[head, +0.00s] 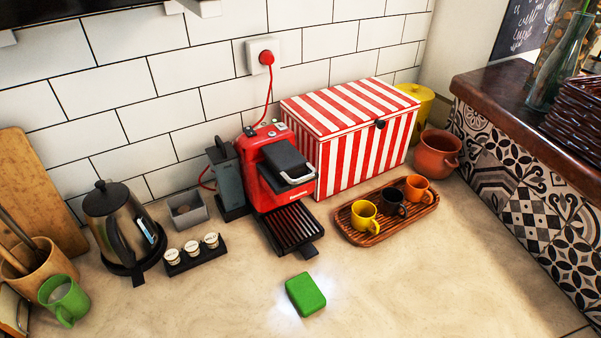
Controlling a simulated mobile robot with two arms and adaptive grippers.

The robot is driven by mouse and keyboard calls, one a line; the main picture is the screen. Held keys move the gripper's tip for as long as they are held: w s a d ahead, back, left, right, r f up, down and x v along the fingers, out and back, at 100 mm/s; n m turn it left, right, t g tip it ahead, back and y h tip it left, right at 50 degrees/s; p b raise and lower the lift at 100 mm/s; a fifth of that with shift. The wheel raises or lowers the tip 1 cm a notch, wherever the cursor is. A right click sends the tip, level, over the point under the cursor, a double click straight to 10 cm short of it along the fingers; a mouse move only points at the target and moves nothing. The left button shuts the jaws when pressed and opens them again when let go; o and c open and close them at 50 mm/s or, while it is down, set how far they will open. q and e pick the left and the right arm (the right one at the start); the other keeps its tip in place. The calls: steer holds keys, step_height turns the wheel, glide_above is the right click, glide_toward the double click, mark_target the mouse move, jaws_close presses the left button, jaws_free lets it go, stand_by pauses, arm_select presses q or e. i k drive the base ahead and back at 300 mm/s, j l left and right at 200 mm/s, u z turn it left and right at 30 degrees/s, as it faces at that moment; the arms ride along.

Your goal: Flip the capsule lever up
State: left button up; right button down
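A red coffee machine (265,160) stands on the counter against the tiled wall, in the middle of the head view. Its capsule lever (299,177), a light grey handle loop, sits at the front of the dark top part and points forward and down. A black slatted drip tray (293,228) sticks out below it. The space under the lever head is partly hidden. Neither of my grippers is in view.
A striped red and white box (341,158) stands close to the machine's right. A wooden tray (377,234) with cups lies in front of it. A grey container (228,173), capsules (191,248) and a kettle (120,222) stand left. A green block (305,294) lies in front; the counter around it is clear.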

mark_target(287, 163)
steer(key=k+j+z, duration=0.2)
steer(key=k+z, duration=0.15)
steer(key=k, duration=0.15)
steer(key=k+z, duration=0.4)
steer(key=k+j, duration=0.05)
steer(key=k, duration=0.05)
